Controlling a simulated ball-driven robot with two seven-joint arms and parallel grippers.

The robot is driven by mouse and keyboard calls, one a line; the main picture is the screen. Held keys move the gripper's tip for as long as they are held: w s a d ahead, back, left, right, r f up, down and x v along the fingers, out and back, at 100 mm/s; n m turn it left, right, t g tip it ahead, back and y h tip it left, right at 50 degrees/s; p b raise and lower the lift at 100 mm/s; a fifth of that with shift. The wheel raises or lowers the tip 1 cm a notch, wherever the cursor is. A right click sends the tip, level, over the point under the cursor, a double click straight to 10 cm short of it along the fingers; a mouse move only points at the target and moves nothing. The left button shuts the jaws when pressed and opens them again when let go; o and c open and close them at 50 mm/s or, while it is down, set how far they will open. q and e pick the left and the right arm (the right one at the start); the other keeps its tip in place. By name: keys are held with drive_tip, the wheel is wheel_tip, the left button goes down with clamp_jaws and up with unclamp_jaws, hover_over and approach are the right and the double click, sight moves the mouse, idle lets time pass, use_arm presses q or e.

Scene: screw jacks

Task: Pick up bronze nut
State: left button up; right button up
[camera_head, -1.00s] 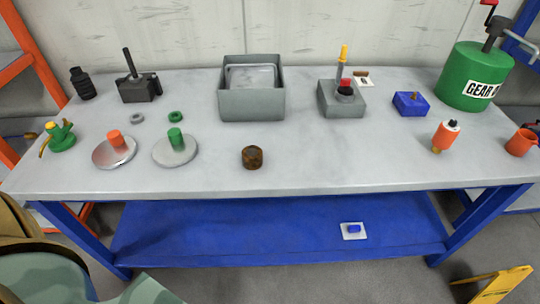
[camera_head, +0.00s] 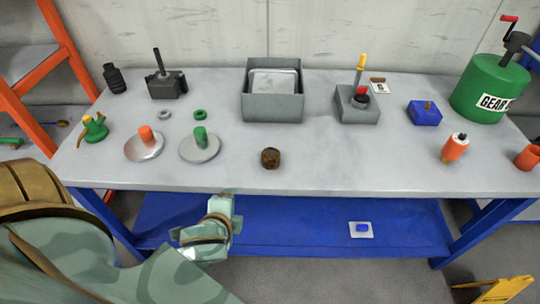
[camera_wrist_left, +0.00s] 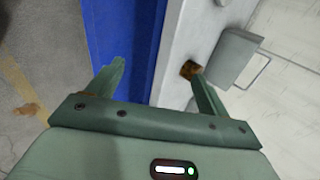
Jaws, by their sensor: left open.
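The bronze nut (camera_head: 270,158) is a small, dark brown, round piece with a hole in its top. It stands near the front edge of the grey bench top (camera_head: 330,172), right of the two round discs. In the left wrist view the nut (camera_wrist_left: 188,69) shows just beyond the tip of the right-hand finger, partly behind it. My left gripper (camera_wrist_left: 157,70) is open and empty, its fingers spread across the bench's front edge. In the head view my left arm reaches in from the lower left, its hand (camera_head: 208,232) in front of the bench, left of the nut.
A grey open bin (camera_head: 273,108) stands behind the nut. A silver disc with an orange peg (camera_head: 146,138) and one with a green peg (camera_head: 200,145) stand to its left. A grey block with a red knob (camera_head: 358,105) is back right. Bench around the nut is clear.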

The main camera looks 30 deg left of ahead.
use_arm(q)
drive_tip(key=w+r+m+t, duration=0.25)
drive_tip(key=w+m, duration=0.35)
drive_tip(key=m, duration=0.4)
drive_tip(key=m+t+h+b, duration=0.3)
drive_tip(key=m, duration=1)
approach(271, 157)
drive_tip(key=x, duration=0.2)
drive_tip(key=f+x, duration=0.1)
drive_tip(key=x, duration=0.4)
drive_tip(key=shift+s+a+f, duration=0.2)
drive_tip(key=shift+s+a, duration=0.05)
drive_tip(key=shift+a, duration=0.1)
drive_tip(key=b+x, duration=0.2)
drive_tip(key=x, duration=0.3)
drive_tip(key=shift+f, duration=0.15)
drive_tip(key=shift+s, duration=0.1)
drive_tip(key=c, duration=1.6)
drive_tip(key=shift+r, duration=0.3)
